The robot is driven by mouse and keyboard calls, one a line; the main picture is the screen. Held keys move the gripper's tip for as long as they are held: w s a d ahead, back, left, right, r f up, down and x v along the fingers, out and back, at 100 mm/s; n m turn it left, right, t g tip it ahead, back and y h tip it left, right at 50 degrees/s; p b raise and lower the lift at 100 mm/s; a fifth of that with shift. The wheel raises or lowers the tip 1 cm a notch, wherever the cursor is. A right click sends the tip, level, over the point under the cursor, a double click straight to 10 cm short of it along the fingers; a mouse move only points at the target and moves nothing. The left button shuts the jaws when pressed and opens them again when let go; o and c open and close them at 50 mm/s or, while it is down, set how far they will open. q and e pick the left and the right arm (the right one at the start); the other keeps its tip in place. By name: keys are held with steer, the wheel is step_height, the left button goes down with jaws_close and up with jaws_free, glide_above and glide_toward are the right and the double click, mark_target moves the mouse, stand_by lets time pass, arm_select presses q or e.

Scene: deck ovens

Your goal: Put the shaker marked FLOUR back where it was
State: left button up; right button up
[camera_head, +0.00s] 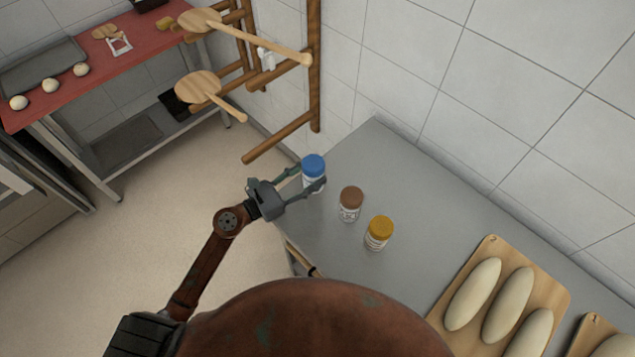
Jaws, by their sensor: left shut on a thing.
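My left gripper (305,180) is at the left end of the grey counter (345,262). It is shut on a shaker with a blue lid (313,166), one finger on each side of its white body. The shaker is upright; whether its base touches the counter I cannot tell. A shaker with a brown lid (350,203) and one with a yellow lid (380,233) stand to its right in a slanting row. The labels are too small to read, so I cannot tell which is marked FLOUR. My right gripper is not in view.
Boards with long dough loaves (508,302) lie on the counter at the right. A wooden rack with peels (198,87) stands behind the counter's left end. A red-topped table (95,72) holds a tray and dough balls. The counter behind the shakers is clear.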

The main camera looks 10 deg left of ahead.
arm_select(q)
steer(key=shift+w+d+f, duration=0.25)
steer(key=shift+d+f, duration=0.15)
steer(key=shift+f, duration=0.1)
steer(key=shift+w+d+f, duration=0.2)
steer(key=shift+d+f, duration=0.15)
steer(key=shift+f, duration=0.1)
step_height(320, 180, down, 3)
steer(key=shift+w+d+f+b, duration=0.1)
steer(key=shift+d+f+b, duration=0.1)
steer(key=shift+b, duration=0.55)
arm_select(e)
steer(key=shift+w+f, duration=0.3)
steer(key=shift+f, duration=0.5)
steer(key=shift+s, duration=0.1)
arm_select(q)
steer(key=shift+f, duration=0.2)
steer(key=o, duration=1.3)
steer(key=shift+a, duration=0.1)
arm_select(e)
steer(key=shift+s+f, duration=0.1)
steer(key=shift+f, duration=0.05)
arm_select(q)
steer(key=shift+r, duration=0.1)
